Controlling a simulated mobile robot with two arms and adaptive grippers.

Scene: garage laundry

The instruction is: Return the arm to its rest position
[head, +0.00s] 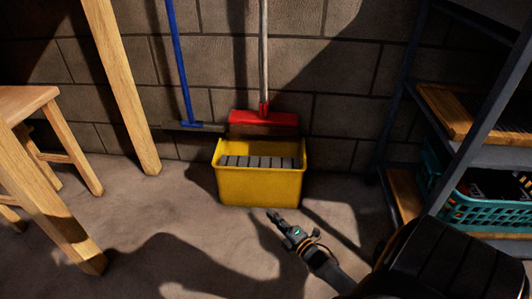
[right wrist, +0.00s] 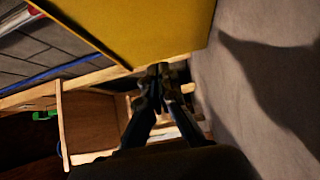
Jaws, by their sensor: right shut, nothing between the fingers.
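My right gripper (head: 273,215) is shut and empty in the head view. It is just in front of the lower right part of a yellow bucket (head: 258,187), with its arm reaching in from the lower right. In the right wrist view the fingers of the right gripper (right wrist: 159,70) are together, with the yellow bucket (right wrist: 160,30) filling the top of the picture close by. I cannot tell whether the fingers touch the bucket. My left gripper is not in view.
A red broom (head: 263,120) and a blue-handled tool (head: 186,90) lean on the block wall behind the bucket. A shelf with a teal basket (head: 485,212) stands at the right. A wooden stool (head: 30,98) and table legs are at the left. The floor (head: 150,225) between is clear.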

